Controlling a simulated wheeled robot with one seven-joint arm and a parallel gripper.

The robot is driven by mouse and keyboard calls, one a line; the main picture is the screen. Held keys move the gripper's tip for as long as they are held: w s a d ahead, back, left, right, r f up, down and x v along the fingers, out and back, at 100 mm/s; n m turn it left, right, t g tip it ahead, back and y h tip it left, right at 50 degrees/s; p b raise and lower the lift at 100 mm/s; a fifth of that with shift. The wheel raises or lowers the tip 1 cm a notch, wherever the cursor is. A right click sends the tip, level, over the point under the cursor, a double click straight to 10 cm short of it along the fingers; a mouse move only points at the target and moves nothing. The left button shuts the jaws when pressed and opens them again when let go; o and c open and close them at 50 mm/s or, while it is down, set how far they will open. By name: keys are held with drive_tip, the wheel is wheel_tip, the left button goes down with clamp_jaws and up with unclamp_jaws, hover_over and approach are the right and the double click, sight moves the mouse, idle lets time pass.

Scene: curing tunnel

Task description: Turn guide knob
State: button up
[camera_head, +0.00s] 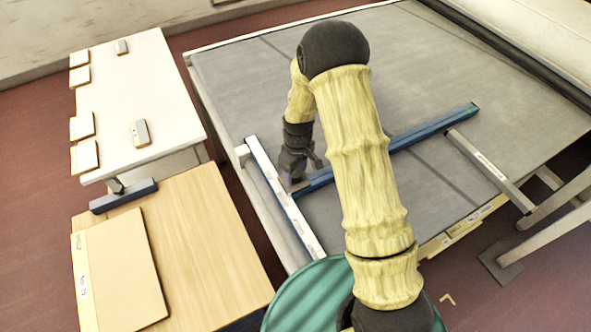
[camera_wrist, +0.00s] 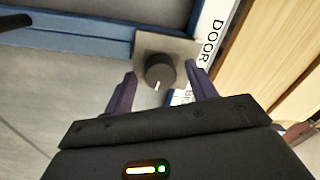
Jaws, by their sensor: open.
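The guide knob (camera_wrist: 160,72) is a round black knob with a white pointer mark, set on a square grey plate (camera_wrist: 181,48). In the wrist view it lies between the two purple fingers of my gripper (camera_wrist: 158,88), which are open and spread to either side of it. I cannot tell whether the fingertips are level with the knob. In the head view my gripper (camera_head: 298,178) is over the left part of the grey bed, near the blue guide bar (camera_head: 400,143). The knob is hidden there behind my gripper and arm.
A white rail (camera_head: 283,198) runs along the bed's left edge; its lettering "DOOR" shows in the wrist view (camera_wrist: 209,35). A white table (camera_head: 150,85) and a wooden table (camera_head: 205,235) stand left of the bed. The grey bed (camera_head: 240,85) is mostly clear.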

drive_tip(key=c, duration=1)
drive_tip(key=shift+m, duration=0.3)
drive_tip(key=m+b, duration=0.2)
drive_tip(key=m, duration=0.7)
drive_tip(key=shift+m+b, duration=0.35)
drive_tip(key=shift+m, duration=0.05)
drive_tip(key=m, duration=0.5)
drive_tip(key=shift+r+t, duration=0.1)
drive_tip(key=shift+t, duration=0.3)
drive_tip(key=m+p, duration=0.1)
drive_tip(key=m, duration=0.4)
drive_tip(key=shift+p, duration=0.35)
